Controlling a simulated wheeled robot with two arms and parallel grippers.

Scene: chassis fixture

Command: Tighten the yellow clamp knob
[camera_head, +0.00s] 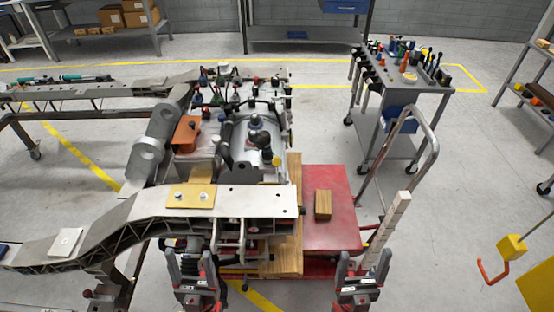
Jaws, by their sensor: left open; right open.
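A small yellow knob (277,161) shows on the right side of the chassis fixture (232,197), just behind its front beam and beside a black ball knob (266,155). My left gripper (191,262) is open and empty at the bottom of the head view, in front of the front beam and well short of the yellow knob. My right gripper (360,268) is open and empty at the lower right, in front of the red platform. Neither gripper touches the knob. The knob's lower part is hidden.
A red platform (330,235) with a wooden block (323,204) lies right of the fixture. A tool cart (432,88) and a metal hand rail (425,150) stand behind it. A yellow-tan plate (190,196) sits on the front beam. Open floor (460,190) lies to the right.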

